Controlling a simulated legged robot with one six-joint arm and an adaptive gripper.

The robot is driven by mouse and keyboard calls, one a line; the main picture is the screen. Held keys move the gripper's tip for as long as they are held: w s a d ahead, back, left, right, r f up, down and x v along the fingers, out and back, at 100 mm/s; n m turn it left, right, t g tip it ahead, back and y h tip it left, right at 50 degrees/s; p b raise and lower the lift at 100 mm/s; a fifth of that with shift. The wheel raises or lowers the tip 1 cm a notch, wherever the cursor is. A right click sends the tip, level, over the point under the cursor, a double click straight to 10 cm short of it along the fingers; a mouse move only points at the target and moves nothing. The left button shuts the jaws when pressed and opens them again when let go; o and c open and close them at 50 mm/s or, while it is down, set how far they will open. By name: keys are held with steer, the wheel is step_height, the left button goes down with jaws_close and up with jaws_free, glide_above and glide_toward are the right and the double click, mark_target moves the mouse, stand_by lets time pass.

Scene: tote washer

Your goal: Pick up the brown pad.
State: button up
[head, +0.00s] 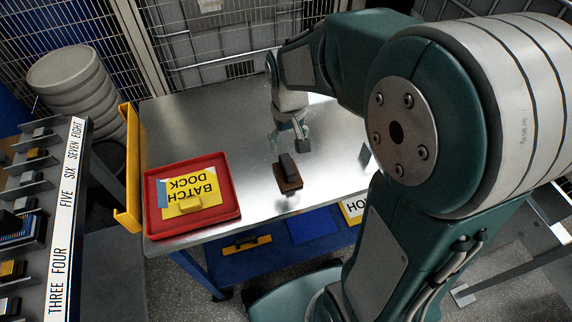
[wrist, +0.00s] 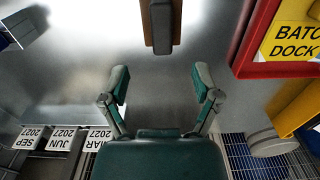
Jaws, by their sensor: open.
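The brown pad (head: 291,184) lies on the steel table, with a dark block-shaped grip on top. In the wrist view the pad (wrist: 149,36) shows at the top centre, partly cut off by the frame edge, its dark grip covering most of its width. My gripper (head: 288,142) is above the table, on the far side of the pad in the head view. In the wrist view my gripper (wrist: 160,80) has its two fingers apart with nothing between them. The pad lies beyond the fingertips, roughly in line with the gap.
A red tray (head: 236,214) with a yellow "BATCH DOCK" card (head: 208,184) sits at the table's left end, beside a yellow rail (head: 131,165). A labelled rack (head: 62,225) stands at far left. The steel table (head: 200,125) is bare around the pad.

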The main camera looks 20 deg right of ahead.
mark_target(288, 163)
step_height(288, 163, down, 9)
steer(key=shift+a, duration=0.15)
jaws_close()
stand_by(0.4)
